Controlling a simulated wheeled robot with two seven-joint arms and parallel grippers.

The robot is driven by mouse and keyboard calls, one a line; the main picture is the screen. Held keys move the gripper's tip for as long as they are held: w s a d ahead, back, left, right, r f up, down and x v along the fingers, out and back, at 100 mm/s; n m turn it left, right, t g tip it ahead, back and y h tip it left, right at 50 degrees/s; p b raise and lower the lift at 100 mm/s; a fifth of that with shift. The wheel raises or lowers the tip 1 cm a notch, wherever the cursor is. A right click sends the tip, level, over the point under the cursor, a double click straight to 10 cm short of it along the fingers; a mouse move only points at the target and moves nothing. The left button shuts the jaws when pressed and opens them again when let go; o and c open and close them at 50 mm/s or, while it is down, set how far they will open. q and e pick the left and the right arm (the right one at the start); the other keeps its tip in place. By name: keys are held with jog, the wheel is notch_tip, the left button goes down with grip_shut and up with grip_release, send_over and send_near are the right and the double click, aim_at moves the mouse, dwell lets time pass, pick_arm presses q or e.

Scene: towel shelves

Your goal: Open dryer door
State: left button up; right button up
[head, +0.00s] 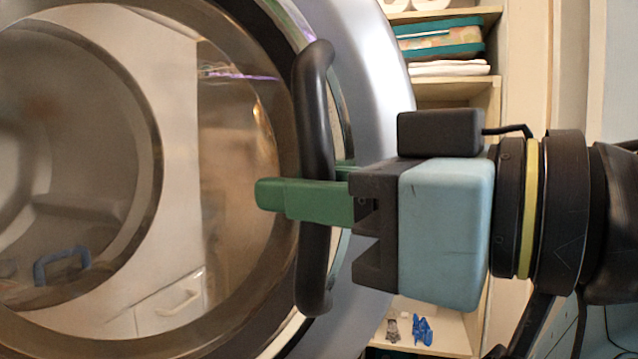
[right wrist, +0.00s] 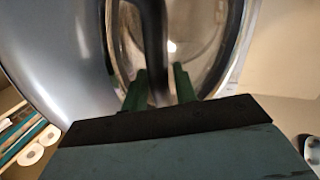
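The dryer door (head: 230,315) is a large round glass door in a dark metal rim, filling the left of the head view. It looks closed. Its black curved handle (head: 314,110) stands upright at the door's right side; the handle also shows in the right wrist view (right wrist: 154,35). My right gripper (head: 310,195) comes in from the right with green fingers. One finger passes in front of the handle and the other is mostly hidden behind it. In the right wrist view the handle lies between the fingertips (right wrist: 160,85), with a gap visible on the right side. My left gripper is not in view.
The silver dryer body (head: 375,70) curves around the door. Wooden shelves (head: 460,90) with folded towels (head: 450,68) and rolls stand behind at the right. Small blue items (head: 422,330) lie on a lower shelf.

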jog(key=shift+d+r, duration=0.1)
